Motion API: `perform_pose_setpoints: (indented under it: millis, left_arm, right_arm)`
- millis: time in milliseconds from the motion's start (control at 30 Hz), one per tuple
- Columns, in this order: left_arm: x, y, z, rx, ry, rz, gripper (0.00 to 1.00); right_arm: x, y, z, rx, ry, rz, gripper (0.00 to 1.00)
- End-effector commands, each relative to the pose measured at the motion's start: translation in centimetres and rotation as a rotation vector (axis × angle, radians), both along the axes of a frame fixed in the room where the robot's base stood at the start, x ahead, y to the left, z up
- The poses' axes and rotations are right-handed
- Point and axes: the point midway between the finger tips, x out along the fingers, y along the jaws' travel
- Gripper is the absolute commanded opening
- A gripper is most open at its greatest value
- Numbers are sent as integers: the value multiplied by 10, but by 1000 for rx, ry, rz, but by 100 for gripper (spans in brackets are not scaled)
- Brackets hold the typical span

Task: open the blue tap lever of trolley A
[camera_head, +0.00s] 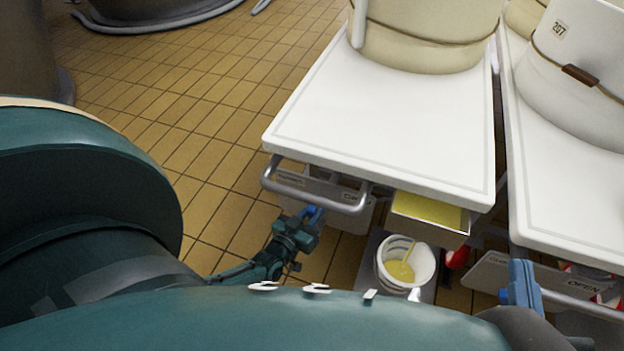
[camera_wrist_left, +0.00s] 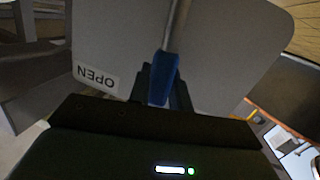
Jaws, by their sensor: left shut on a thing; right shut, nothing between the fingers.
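A blue tap lever (camera_head: 313,213) sits below the front handle of the middle trolley (camera_head: 380,120). My left gripper (camera_head: 300,226) is at this lever. In the left wrist view my left gripper (camera_wrist_left: 160,88) is shut on the blue sleeve of the lever (camera_wrist_left: 164,72). The lever's metal rod runs up across a grey plate (camera_wrist_left: 220,50), and an upside-down OPEN label (camera_wrist_left: 96,78) is left of the sleeve. A blue part at the right trolley's plate seems to be my right gripper (camera_head: 521,284), shut and empty; its outline is hard to tell from a lever.
A white bucket (camera_head: 405,264) with yellow liquid stands below a yellow-filled tray (camera_head: 430,212) at the middle trolley. The right trolley (camera_head: 570,200) stands close beside it, with a narrow gap. Cream vats stand on both trolleys. The tiled floor (camera_head: 190,110) at left is clear.

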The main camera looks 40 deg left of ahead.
Motion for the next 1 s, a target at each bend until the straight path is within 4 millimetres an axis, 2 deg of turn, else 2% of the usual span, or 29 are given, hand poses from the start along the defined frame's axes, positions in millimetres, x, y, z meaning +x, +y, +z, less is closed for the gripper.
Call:
perform_pose_setpoints:
  millis: [567,600,800,1000]
  left_arm:
    - [0,-3,0,37,7,-2,0]
    - [0,-3,0,36,7,-2,23]
    - [0,-2,0,36,7,-2,39]
    - [0,-2,0,35,7,-1,40]
  right_arm:
    - [0,-1,1,-12,-6,-5,0]
    - [0,-1,1,-12,-6,-5,0]
    - [0,-1,1,-12,-5,-6,0]
    - [0,-1,1,-12,-4,-6,0]
